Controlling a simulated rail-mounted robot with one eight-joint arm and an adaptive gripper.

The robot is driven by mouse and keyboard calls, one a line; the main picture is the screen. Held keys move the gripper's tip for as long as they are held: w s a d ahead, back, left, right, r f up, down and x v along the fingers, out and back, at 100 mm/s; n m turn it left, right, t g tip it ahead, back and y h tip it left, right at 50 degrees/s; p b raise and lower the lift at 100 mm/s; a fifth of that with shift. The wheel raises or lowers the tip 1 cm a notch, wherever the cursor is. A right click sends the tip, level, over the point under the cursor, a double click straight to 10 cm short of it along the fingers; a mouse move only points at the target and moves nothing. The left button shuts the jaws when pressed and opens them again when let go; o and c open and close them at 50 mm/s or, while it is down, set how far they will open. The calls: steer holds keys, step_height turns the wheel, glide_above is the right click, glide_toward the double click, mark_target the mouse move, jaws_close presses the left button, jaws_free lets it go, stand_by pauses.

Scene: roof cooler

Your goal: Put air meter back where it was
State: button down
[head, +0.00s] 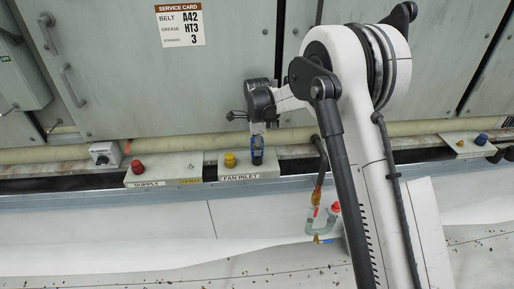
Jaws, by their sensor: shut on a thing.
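My gripper (258,131) points down just above the fan inlet box (248,167), near the box's yellow knob (230,160). It is shut on a small dark and blue thing (257,152), which I take to be the air meter. The thing is upright and its lower end overlaps the fan inlet box in the picture. I cannot tell whether it touches the box. The fingertips are small and partly hidden.
The supply box (165,170) with a red knob stands to the left. Grey cabinet doors (110,70) with handles and a service card (180,24) are behind. A beige pipe (60,155) runs along their foot.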

steer(key=shift+f, duration=0.1)
steer(key=c, duration=1.9)
jaws_free()
steer(key=shift+f, duration=0.1)
steer(key=o, duration=0.5)
steer(key=shift+c, duration=0.2)
